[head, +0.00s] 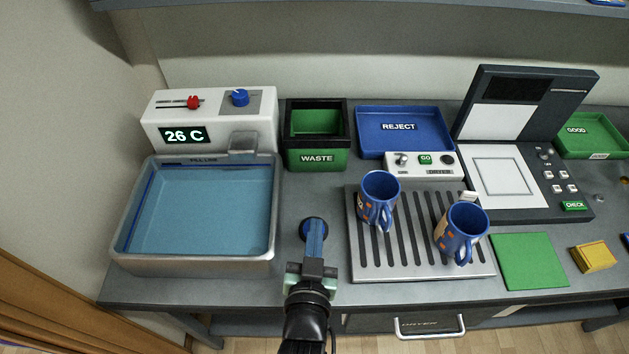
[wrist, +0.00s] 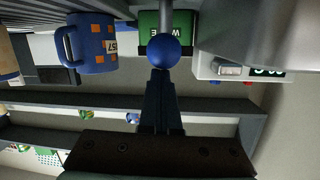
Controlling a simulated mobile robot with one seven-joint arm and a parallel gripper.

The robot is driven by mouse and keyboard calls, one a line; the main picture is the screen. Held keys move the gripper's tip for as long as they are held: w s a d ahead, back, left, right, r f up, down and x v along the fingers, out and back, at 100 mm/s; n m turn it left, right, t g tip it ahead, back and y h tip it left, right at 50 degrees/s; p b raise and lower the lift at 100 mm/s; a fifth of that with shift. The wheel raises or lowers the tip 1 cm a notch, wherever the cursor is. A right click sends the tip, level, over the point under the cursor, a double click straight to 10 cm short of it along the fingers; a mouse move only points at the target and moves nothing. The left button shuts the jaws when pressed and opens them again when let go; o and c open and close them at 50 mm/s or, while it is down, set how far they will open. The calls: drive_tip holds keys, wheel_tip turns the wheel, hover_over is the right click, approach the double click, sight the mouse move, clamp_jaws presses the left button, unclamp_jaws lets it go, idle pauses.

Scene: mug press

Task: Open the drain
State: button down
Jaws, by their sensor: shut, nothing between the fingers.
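The metal basin (head: 263,258) holds blue water at the left of the counter. In the wrist view, a blue ball knob (wrist: 165,49) on a grey rod is right at my fingertips. I cannot tell whether they touch. My gripper (head: 314,256) is just right of the basin, near the counter's front edge, with its fingers shut and nothing between them; they also show in the wrist view (wrist: 162,78). In the head view, the blue shape at the fingertips is hard to separate from the fingers. No drain opening shows in the basin.
Two blue mugs (head: 378,191) (head: 461,229) stand on the slotted tray (head: 362,266) just right of my gripper. The green waste bin (head: 317,159) stands behind it. A white unit (head: 205,117) reading 26 C stands behind the basin. A drawer handle (head: 430,333) sticks out below the counter.

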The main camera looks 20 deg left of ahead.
drive_tip(key=w+r+p, duration=0.2)
drive_tip(key=r, duration=0.1)
drive_tip(key=shift+w+p, duration=0.15)
drive_tip(key=shift+p, duration=0.15)
drive_tip(key=f+b+v, duration=0.2)
drive_tip(key=v, duration=0.7)
drive_tip(key=shift+s, duration=0.55)
drive_tip(key=w+d+r+t, duration=0.15)
drive_tip(key=w+r, duration=0.25)
drive_tip(key=r, duration=0.6)
drive_tip(key=w+d+r+t+h, duration=0.1)
drive_tip(key=w+r+t, duration=0.2)
drive_tip(key=r, duration=0.6)
drive_tip(key=w+d+r+t, duration=0.15)
drive_tip(key=w+r, duration=0.25)
drive_tip(key=r, duration=0.6)
drive_tip(key=s+d+r+t+h, duration=0.1)
drive_tip(key=s+r+t, duration=0.2)
drive_tip(key=r, duration=1)
drive_tip(key=s+d+r+m+t+h, duration=0.1)
drive_tip(key=s+r, duration=0.5)
drive_tip(key=r, duration=0.7)
drive_tip(key=shift+d+t, duration=0.7)
drive_tip(key=shift+t, duration=0.3)
